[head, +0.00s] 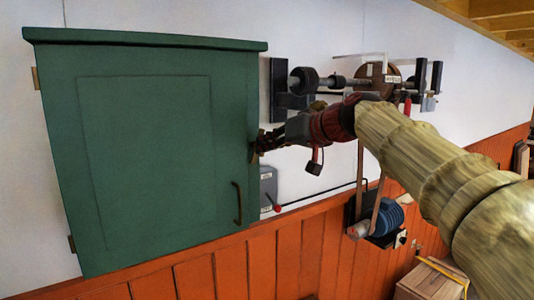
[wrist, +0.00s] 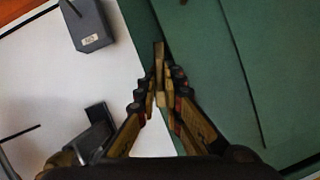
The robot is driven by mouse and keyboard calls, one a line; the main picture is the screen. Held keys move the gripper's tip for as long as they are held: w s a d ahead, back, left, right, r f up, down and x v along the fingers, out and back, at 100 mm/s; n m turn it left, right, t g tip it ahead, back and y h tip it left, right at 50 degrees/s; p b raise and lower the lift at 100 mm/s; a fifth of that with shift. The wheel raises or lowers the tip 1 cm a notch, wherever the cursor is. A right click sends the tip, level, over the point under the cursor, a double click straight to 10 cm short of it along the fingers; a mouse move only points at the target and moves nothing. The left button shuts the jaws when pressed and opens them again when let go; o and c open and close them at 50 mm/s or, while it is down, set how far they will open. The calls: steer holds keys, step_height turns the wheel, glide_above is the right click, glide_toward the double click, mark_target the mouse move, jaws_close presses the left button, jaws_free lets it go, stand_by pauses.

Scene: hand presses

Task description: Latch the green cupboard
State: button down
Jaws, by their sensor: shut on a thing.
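The green cupboard (head: 160,150) hangs on the white wall at the left of the head view. Its door looks closed, with hinges on the left and a dark pull handle (head: 237,203) low on the right. My gripper (head: 260,143) is at the cupboard's right edge, above the handle's height. In the wrist view, my gripper (wrist: 161,90) is shut on a small brass-coloured latch piece (wrist: 159,54) against the green side. The fingers hide most of the latch, so I cannot tell how it is turned.
A grey switch box (head: 268,190) with a red-tipped lever is on the wall just below my gripper; it also shows in the wrist view (wrist: 90,25). A shaft with a pulley (head: 375,80) and a belted blue motor (head: 386,218) are to the right, behind my arm.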

steer(key=shift+w+d+f+m+y+b, duration=0.1)
steer(key=shift+f+m+y+b, duration=0.15)
steer(key=shift+m+y+b, duration=1.05)
steer(key=shift+w+d+f+m+y+b, duration=0.2)
steer(key=shift+m+y+b, duration=0.45)
steer(key=shift+m+b, duration=1.25)
steer(key=shift+s+f+m+y+b, duration=0.1)
steer(key=shift+f+m+y+b, duration=0.2)
steer(key=shift+m+y+b, duration=1.3)
steer(key=shift+m+h+p, duration=0.55)
steer(key=shift+m+h, duration=0.1)
steer(key=shift+m, duration=0.05)
steer(key=c, duration=1.9)
jaws_free()
steer(key=shift+r, duration=0.1)
steer(key=shift+w+a, duration=0.1)
